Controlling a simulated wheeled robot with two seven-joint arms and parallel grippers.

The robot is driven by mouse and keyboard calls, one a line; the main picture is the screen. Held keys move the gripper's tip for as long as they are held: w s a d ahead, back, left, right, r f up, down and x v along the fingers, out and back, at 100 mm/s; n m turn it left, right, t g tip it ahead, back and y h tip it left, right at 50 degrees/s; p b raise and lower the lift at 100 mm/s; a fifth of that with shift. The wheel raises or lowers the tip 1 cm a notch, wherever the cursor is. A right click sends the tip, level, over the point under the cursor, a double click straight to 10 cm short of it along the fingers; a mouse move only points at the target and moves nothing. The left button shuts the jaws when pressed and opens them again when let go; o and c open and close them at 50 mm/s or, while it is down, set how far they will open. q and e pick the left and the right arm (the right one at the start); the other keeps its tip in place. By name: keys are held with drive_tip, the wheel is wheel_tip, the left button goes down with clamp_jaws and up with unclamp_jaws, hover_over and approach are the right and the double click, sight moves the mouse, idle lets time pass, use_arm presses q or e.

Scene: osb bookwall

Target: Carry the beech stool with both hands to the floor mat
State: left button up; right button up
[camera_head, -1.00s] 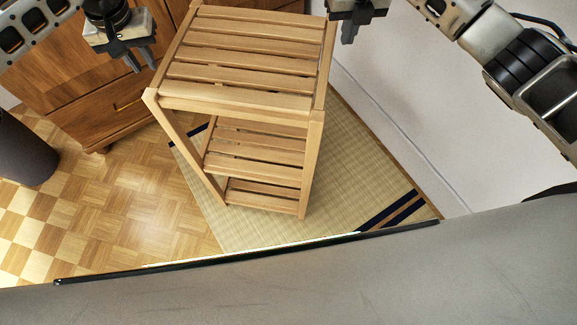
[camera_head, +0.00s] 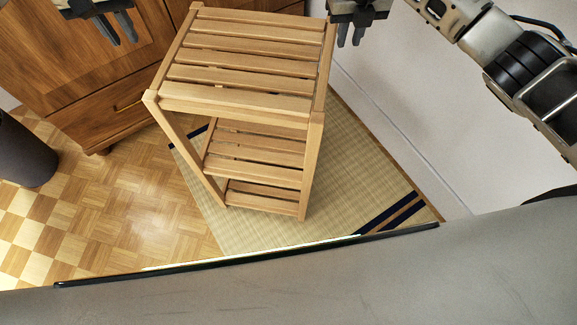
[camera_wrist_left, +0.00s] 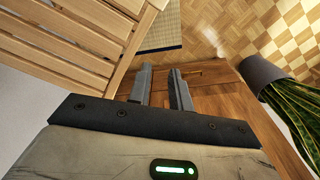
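The beech stool (camera_head: 240,72), with a slatted top and two slatted shelves below, stands upright on the woven floor mat (camera_head: 345,175) with dark-banded ends. Its visible front feet are on the mat; the rear feet are hidden. My left gripper (camera_head: 115,30) is left of the stool top, apart from it, open and empty. In the left wrist view its fingers (camera_wrist_left: 161,88) have a gap between them, with the stool top (camera_wrist_left: 75,40) to the left. My right gripper (camera_head: 350,36) is open and empty just right of the top's far right corner.
A wooden cabinet (camera_head: 85,65) with drawers stands behind on the left. A dark plant pot (camera_head: 25,150) stands at the left edge; its plant shows in the left wrist view (camera_wrist_left: 295,105). A white wall (camera_head: 430,130) runs along the right. Parquet left of the mat is clear.

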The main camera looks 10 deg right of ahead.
use_arm(q)
wheel_tip(320, 180, up, 4)
drive_tip(key=shift+s+f, duration=0.15)
drive_tip(key=shift+f, duration=0.1)
use_arm(e)
wheel_tip(320, 180, up, 12)
drive_tip(key=shift+s, duration=0.45)
idle(0.3)
